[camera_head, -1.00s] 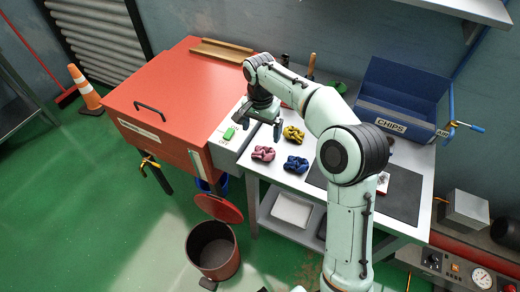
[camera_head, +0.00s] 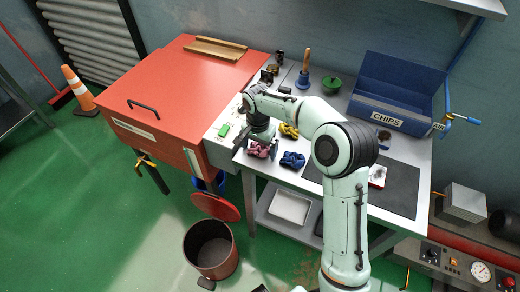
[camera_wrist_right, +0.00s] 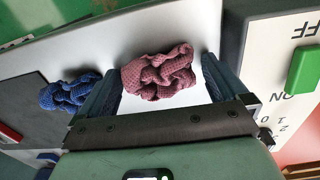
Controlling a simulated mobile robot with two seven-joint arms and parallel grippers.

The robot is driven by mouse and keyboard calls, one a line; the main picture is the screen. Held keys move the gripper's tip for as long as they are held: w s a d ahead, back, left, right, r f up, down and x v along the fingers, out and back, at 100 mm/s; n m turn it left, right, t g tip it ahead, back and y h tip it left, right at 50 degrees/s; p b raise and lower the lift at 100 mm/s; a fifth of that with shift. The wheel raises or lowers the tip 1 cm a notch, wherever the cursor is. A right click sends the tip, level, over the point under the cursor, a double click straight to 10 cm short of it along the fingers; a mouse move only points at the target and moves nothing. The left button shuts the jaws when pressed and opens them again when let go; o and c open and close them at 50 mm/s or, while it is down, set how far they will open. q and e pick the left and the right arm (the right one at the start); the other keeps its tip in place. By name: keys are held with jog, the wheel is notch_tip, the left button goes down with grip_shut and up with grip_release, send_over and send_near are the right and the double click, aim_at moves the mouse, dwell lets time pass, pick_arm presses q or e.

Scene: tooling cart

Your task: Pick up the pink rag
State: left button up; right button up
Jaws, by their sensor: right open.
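The pink rag (camera_head: 258,150) lies crumpled on the white table top (camera_head: 262,171) near its front left edge. It also shows in the right wrist view (camera_wrist_right: 158,75). My right gripper (camera_head: 257,143) is open over the pink rag; in the right wrist view its fingers (camera_wrist_right: 160,88) stand on either side of the rag, apart from it. The blue rag (camera_head: 292,160) lies just to the right of the pink one, outside the fingers. The yellow rag (camera_head: 289,131) lies behind, partly hidden by my right arm. My left gripper is not in view.
A red cabinet (camera_head: 180,90) with a green switch (camera_head: 223,130) on its side panel stands left of the table. A bin (camera_head: 211,250) stands below.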

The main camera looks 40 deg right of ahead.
aim_at(259, 147)
jog(key=c, duration=0.9)
jog(key=shift+r, duration=0.15)
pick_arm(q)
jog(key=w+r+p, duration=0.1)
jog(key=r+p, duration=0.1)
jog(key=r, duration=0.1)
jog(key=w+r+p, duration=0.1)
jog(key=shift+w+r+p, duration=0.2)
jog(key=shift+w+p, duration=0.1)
pick_arm(e)
notch_tip(259, 147, up, 20)
jog(key=o, duration=0.3)
jog(key=shift+c, duration=1.2)
